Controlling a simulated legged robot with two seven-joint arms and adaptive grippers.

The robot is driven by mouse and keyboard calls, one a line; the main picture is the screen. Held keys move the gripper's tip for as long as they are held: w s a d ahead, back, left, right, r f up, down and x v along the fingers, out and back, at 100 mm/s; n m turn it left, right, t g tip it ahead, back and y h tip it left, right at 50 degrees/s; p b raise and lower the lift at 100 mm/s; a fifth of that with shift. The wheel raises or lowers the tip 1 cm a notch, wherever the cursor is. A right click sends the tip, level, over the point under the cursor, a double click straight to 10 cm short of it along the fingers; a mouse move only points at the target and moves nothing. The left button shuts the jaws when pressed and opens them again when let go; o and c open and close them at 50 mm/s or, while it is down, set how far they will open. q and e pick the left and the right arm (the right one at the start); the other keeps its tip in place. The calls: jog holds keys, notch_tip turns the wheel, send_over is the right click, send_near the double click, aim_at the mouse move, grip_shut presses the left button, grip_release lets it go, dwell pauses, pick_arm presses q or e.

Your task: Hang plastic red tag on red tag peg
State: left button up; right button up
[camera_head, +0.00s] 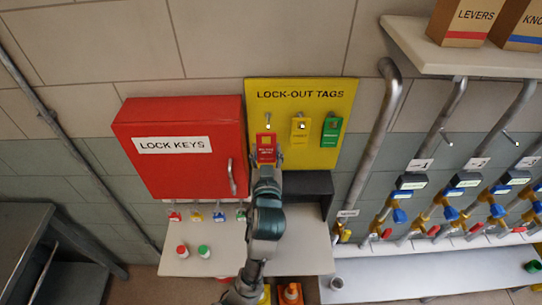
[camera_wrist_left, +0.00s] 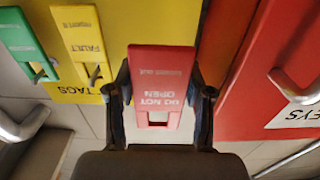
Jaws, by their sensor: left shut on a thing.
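The red plastic tag (camera_head: 266,149) is held upright in front of the yellow lock-out tags board (camera_head: 345,100). My left gripper (camera_head: 266,166) is shut on it, coming from below. In the left wrist view, which is upside down, the red tag (camera_wrist_left: 164,75) sits between both fingers, with its square hole toward the picture's bottom. Pale background shows through the hole. The red tag peg (camera_head: 267,119) shows on the board just above the tag's top edge in the head view. No peg shows in the hole. My right gripper is out of view.
A yellow tag (camera_head: 300,131) and a green tag (camera_head: 331,132) hang on pegs to the right. A red lock keys box (camera_head: 180,165) is close on the left. A shelf (camera_head: 195,262) stands below, and a grey pipe (camera_head: 380,130) runs right of the board.

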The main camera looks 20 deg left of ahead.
aim_at(268, 130)
pick_arm(q)
jog(key=shift+w+a+f, duration=0.15)
jog(key=shift+w+a, duration=0.15)
jog(key=shift+w, duration=0.6)
jog(key=shift+w+d+b, duration=0.3)
jog(key=shift+w+d, duration=0.05)
jog(key=shift+w, duration=0.95)
jog(key=shift+w+a+f+b, duration=0.2)
jog(key=shift+w+a, duration=0.25)
jog(key=shift+w, duration=0.1)
jog(key=shift+w+a+f+b, duration=0.2)
jog(key=shift+w+a, duration=0.25)
jog(key=shift+w, duration=0.1)
jog(key=shift+w+d+f, duration=0.1)
jog(key=shift+w, duration=0.1)
jog(key=shift+d, duration=0.25)
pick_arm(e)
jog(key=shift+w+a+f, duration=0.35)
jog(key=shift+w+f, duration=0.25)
pick_arm(q)
jog(key=shift+a, duration=0.25)
